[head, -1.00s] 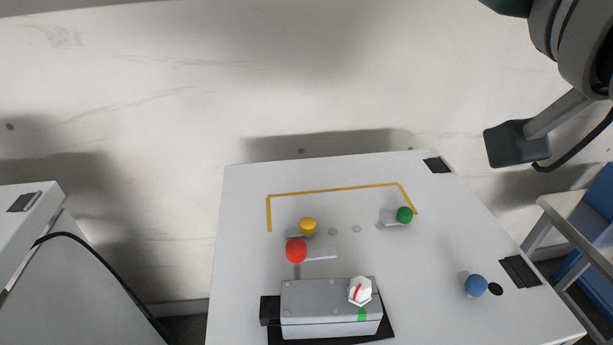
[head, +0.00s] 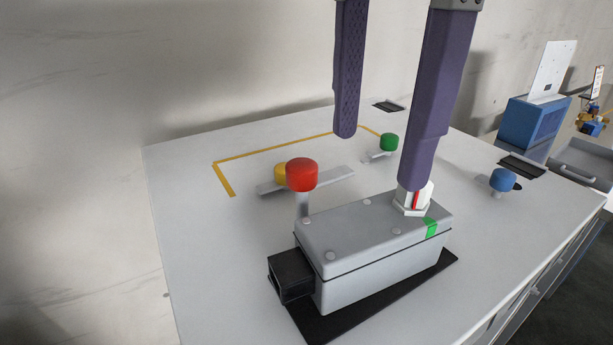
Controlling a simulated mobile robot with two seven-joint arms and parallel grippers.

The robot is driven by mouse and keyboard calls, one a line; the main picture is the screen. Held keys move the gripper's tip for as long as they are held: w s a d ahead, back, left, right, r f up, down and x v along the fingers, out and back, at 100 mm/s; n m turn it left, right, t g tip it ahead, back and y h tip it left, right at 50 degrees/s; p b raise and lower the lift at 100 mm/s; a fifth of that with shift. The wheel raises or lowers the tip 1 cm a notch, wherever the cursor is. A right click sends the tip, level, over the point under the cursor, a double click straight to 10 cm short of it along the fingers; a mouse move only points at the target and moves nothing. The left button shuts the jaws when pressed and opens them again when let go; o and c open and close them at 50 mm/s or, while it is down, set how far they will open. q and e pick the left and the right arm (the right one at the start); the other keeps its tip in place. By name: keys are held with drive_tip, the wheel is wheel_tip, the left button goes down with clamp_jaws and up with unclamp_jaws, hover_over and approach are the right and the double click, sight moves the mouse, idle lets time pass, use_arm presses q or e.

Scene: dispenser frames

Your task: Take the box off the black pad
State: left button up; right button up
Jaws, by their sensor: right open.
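The grey box (head: 350,262) sits on the black pad (head: 405,291) near the table's front. It has a white knob (head: 411,205) with a red mark on top, a green patch (head: 431,228) by the right end, and a black block (head: 291,273) at its left end. My right gripper (head: 381,162) is open with its two purple fingers spread. The right finger overlaps the knob in the picture; I cannot tell whether it touches. The left finger hangs behind the box in the picture. My left gripper is not in view.
A red knob (head: 302,174) on a post stands just behind the box, with a yellow knob (head: 280,173) by it. A green knob (head: 389,142) and a blue knob (head: 502,180) stand farther right. Yellow tape (head: 285,147) marks the white table (head: 215,250).

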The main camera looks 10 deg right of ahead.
sight(375, 217)
drive_tip(key=f, duration=0.1)
drive_tip(key=f+p, duration=0.1)
drive_tip(key=f, duration=0.2)
drive_tip(key=shift+d, duration=0.25)
drive_tip(key=shift+f+p, duration=0.4)
drive_tip(key=shift+p, duration=0.15)
drive_tip(key=f+p, duration=0.1)
drive_tip(key=f, duration=0.2)
drive_tip(key=shift+s+d+f+p, duration=0.15)
drive_tip(key=shift+d+f+p, duration=0.05)
drive_tip(key=shift+f+p, duration=0.2)
drive_tip(key=shift+f, duration=0.5)
drive_tip(key=c, duration=1.2)
clamp_jaws()
drive_tip(key=shift+r, duration=0.15)
